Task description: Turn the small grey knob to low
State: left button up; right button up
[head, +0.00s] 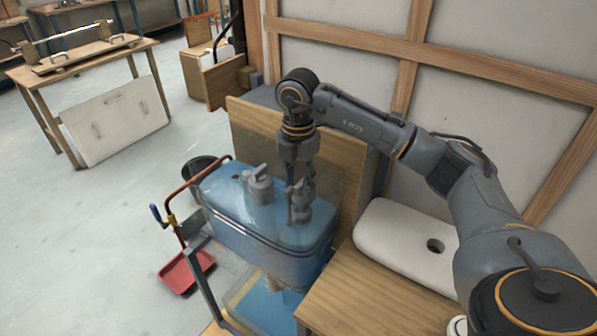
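A translucent blue tank (270,245) stands in the middle of the head view. A grey knob (258,185) with a raised grip stands on its lid, left of my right gripper. My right gripper (300,205) points down over the right part of the lid, with its fingers close to the lid surface. The fingers blend with grey shapes there, so I cannot tell if they are around a second, smaller knob or touching one. Their opening is not clear. My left gripper is not in view.
A copper-coloured pipe with a blue-handled valve (157,214) runs left of the tank, above a red tray (187,270). A wooden panel (245,135) stands behind the tank. A white basin (400,240) lies to the right on a wooden counter (365,300). Open floor lies left.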

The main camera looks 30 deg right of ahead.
aim_at(298, 185)
notch_tip(298, 185, up, 12)
jog(key=shift+f, duration=0.15)
dwell(0.7)
